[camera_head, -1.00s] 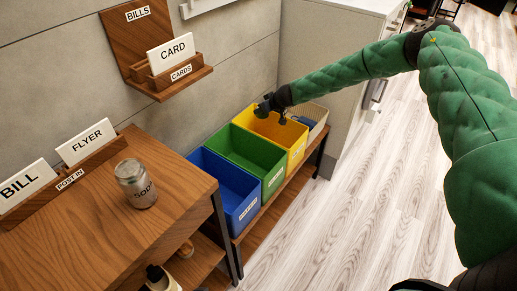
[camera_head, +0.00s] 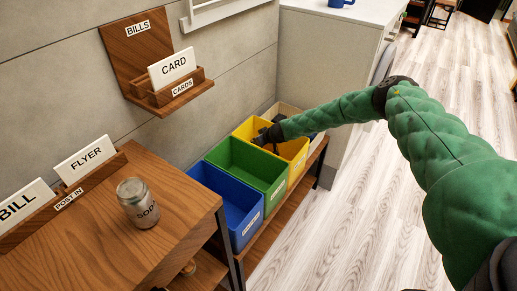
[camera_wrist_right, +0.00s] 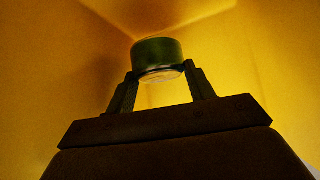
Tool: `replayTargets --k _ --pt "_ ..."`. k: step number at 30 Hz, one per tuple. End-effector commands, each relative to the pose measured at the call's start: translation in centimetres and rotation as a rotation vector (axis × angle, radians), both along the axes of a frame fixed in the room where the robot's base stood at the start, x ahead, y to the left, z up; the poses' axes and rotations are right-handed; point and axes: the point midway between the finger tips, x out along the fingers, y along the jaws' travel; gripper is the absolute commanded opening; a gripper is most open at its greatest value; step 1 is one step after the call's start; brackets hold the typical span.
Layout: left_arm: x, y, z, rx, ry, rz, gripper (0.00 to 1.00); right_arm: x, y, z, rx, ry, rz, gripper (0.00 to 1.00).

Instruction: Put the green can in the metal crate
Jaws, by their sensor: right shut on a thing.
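My right gripper (camera_wrist_right: 160,88) is shut on a green can (camera_wrist_right: 157,52), held between its fingertips inside yellow walls in the right wrist view. In the head view the right gripper (camera_head: 264,138) reaches down into the yellow crate (camera_head: 293,150); the can is hidden there. The yellow crate stands in a row with a green crate (camera_head: 273,187) and a blue crate (camera_head: 247,230). Their front labels are too small to read, so I cannot tell which is the metal crate. My left gripper is not in view.
A silver soda can (camera_head: 137,203) stands on the wooden table (camera_head: 165,245) at left. A post holder (camera_head: 95,180) with cards is behind it. A card shelf (camera_head: 165,95) hangs on the wall. A pale crate (camera_head: 318,121) stands beyond the yellow one. The floor at right is clear.

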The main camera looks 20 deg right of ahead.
Motion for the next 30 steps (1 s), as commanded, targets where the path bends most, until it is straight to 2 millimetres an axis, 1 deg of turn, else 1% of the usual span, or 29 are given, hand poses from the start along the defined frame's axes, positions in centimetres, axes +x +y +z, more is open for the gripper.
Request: replayTargets --k 1,8,15,29,30 --pt "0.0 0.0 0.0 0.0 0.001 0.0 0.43 0.0 0.0 -0.4 0.0 0.0 0.0 0.32" --pt "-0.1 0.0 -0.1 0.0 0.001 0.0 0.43 0.0 0.0 -1.6 -0.001 0.0 0.001 0.32" --pt "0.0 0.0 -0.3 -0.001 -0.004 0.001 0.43 -0.1 0.0 -4.6 0.0 0.001 0.0 0.32" --pt "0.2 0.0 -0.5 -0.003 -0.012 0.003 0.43 0.0 0.0 -5.0 -0.001 0.0 0.001 0.32" --pt "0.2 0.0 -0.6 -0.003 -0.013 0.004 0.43 0.0 0.0 -4.9 -0.001 0.0 0.001 0.61"
